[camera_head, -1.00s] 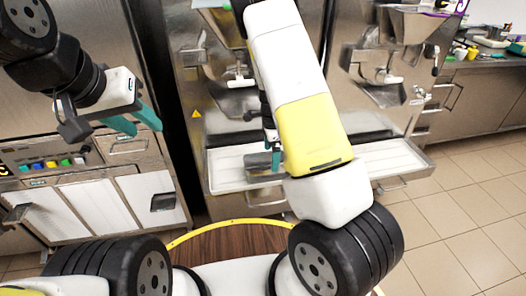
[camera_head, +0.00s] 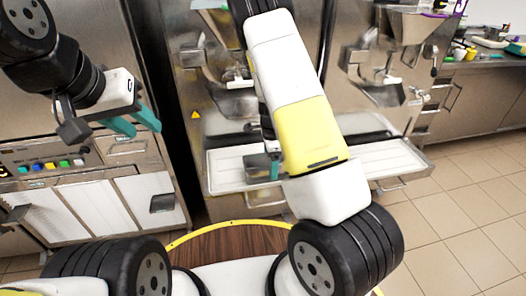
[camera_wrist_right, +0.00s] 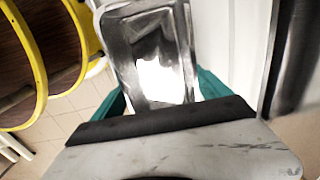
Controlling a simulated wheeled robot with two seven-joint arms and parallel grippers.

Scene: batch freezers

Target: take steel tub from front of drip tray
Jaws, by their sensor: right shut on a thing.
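The steel tub (camera_wrist_right: 155,60) is a shiny rectangular metal container, seen from above in the right wrist view. The teal fingers of my right gripper (camera_wrist_right: 160,93) press on its two sides and are shut on it. In the head view my right forearm hides most of this gripper and the tub, over the front part of the white drip tray (camera_head: 228,172). I cannot tell whether the tub still touches the tray. My left gripper (camera_head: 146,130) is open and empty, at the left in front of a steel machine.
Steel freezer machines with spouts (camera_head: 240,82) stand behind the tray. A cabinet with coloured buttons (camera_head: 50,165) is at the left. A round wooden top with a yellow rim (camera_head: 195,235) is in front. Tiled floor (camera_head: 470,210) is free at the right.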

